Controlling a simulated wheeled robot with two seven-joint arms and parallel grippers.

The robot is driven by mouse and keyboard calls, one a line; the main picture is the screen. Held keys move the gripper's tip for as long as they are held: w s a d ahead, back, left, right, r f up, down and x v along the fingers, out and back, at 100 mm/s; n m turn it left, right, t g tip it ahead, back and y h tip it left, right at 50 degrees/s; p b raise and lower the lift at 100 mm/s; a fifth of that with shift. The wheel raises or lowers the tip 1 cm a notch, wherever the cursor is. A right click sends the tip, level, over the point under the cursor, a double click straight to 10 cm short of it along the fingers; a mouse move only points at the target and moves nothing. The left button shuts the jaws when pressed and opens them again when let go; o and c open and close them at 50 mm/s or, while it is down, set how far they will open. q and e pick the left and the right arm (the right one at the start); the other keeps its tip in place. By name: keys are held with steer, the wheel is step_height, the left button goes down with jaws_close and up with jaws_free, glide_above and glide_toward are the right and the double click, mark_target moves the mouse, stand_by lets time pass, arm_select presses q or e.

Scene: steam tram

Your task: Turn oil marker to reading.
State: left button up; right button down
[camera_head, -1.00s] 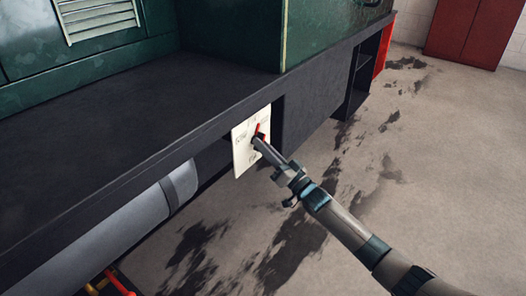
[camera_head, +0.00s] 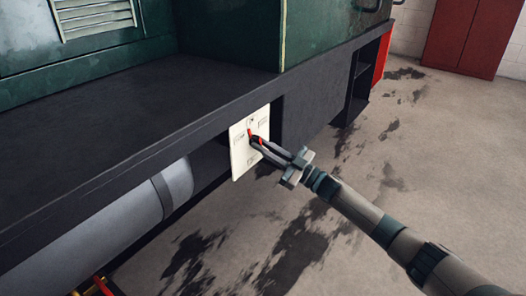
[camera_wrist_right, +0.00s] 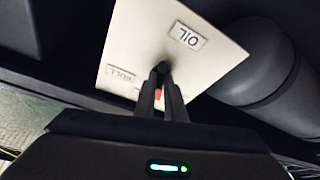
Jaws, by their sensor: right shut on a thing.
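A white square plate (camera_head: 240,165) with small labels hangs under the dark ledge of the tram. Its red-tipped oil marker (camera_head: 250,133) sits near the plate's middle, its red tip pointing up and slightly left in the head view. My right gripper (camera_head: 257,143) reaches in from the lower right and is shut on the marker. In the right wrist view the two fingers (camera_wrist_right: 162,75) close on a dark knob, with a bit of red (camera_wrist_right: 158,93) showing between them. That view shows the plate (camera_wrist_right: 200,70) with labels "OIL" and "FULL", upside down or tilted. My left gripper is out of view.
The dark ledge (camera_head: 120,130) runs just above the plate. A grey cylinder (camera_head: 120,215) lies under it to the left. A red cabinet (camera_head: 470,35) stands far back right. The stained floor (camera_head: 330,250) around my arm is clear.

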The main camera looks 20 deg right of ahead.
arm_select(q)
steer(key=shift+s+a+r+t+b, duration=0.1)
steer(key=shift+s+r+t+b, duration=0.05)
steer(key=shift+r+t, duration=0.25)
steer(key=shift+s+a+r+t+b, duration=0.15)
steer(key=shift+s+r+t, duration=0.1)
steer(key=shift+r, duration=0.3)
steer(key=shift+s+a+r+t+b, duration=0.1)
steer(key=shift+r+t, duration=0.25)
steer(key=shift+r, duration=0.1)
arm_select(e)
steer(key=shift+w+d+r+n+g+y, duration=0.15)
steer(key=shift+n+g, duration=0.5)
steer(key=shift+n, duration=0.8)
steer(key=shift+s+f+n+g+y, duration=0.15)
steer(key=shift+n+g, duration=0.55)
steer(key=shift+n, duration=0.8)
steer(key=shift+w+d+r+n+g+y, duration=0.15)
steer(key=shift+n+g, duration=0.5)
steer(key=shift+n, duration=0.8)
steer(key=shift+a, duration=0.15)
steer(key=c, duration=1.8)
jaws_free()
